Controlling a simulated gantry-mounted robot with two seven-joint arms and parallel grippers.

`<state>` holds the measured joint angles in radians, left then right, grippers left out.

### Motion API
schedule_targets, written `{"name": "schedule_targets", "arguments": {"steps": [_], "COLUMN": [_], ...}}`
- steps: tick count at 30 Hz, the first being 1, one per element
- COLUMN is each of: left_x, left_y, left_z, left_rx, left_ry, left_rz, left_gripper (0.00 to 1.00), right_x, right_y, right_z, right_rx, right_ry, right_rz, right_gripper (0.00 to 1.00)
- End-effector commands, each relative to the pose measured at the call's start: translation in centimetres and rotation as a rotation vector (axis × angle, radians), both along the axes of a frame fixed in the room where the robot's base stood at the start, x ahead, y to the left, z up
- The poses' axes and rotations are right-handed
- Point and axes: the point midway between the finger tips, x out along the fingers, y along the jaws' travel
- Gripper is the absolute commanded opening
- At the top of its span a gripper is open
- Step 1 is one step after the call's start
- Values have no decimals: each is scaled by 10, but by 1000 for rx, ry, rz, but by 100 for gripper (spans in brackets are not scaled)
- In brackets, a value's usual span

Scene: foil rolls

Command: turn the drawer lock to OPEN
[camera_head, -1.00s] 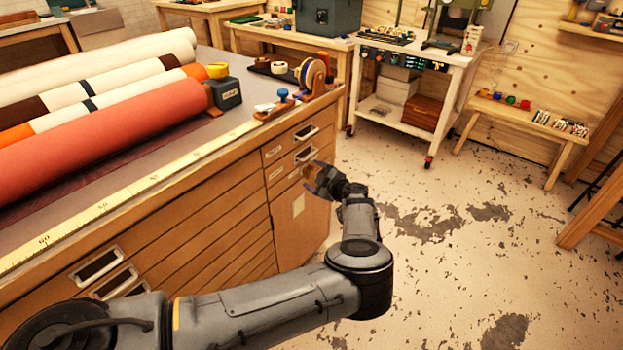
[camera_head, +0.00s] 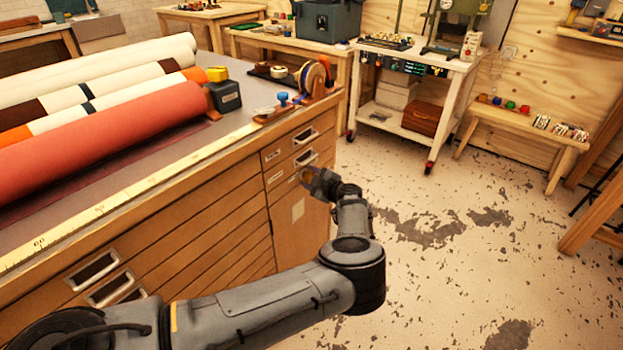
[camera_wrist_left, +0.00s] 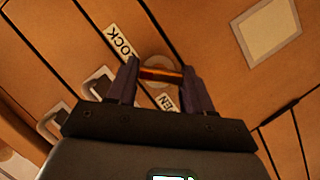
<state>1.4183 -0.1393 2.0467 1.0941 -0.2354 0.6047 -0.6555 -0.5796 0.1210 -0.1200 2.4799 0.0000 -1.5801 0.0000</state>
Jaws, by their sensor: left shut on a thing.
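The drawer lock shows in the left wrist view as a round pale plate with a brass-orange turn knob (camera_wrist_left: 161,75) across it. A LOCK label (camera_wrist_left: 120,42) lies up and left of it. Another label, of which only "EN" (camera_wrist_left: 167,102) shows, lies below it, partly hidden by my gripper. My left gripper (camera_wrist_left: 160,74) is shut on the knob, one dark finger at each end. Which label the knob points to, I cannot tell. In the head view my left gripper (camera_head: 307,179) is at the cabinet's right-hand front, hiding the lock. My right gripper is not in view.
The wooden drawer cabinet (camera_head: 205,223) has metal pulls; two pulls show beside my gripper in the wrist view (camera_wrist_left: 98,84). Fabric rolls (camera_head: 110,125) and a tape dispenser (camera_head: 316,77) lie on top. The floor (camera_head: 450,270) to the right is clear.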

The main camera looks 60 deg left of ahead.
Motion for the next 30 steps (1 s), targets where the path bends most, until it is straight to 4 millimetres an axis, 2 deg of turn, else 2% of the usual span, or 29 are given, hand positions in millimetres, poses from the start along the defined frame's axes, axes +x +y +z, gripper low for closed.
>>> {"name": "schedule_targets", "arguments": {"steps": [8, 14, 22, 30], "left_x": [0, -1, -1, -1], "left_y": [0, -1, -1, -1], "left_z": [0, 0, -3, -6], "left_rx": [13, 48, 121, 205], "left_ry": [-31, -123, -341, -584], "left_rz": [-2, -2, -4, -4], "left_gripper": [21, 21, 21, 21], "right_x": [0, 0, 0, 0], "right_y": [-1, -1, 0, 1], "right_z": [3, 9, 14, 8], "right_rx": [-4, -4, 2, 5], "right_ry": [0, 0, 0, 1], "right_rz": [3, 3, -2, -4], "right_gripper": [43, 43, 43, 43]}}
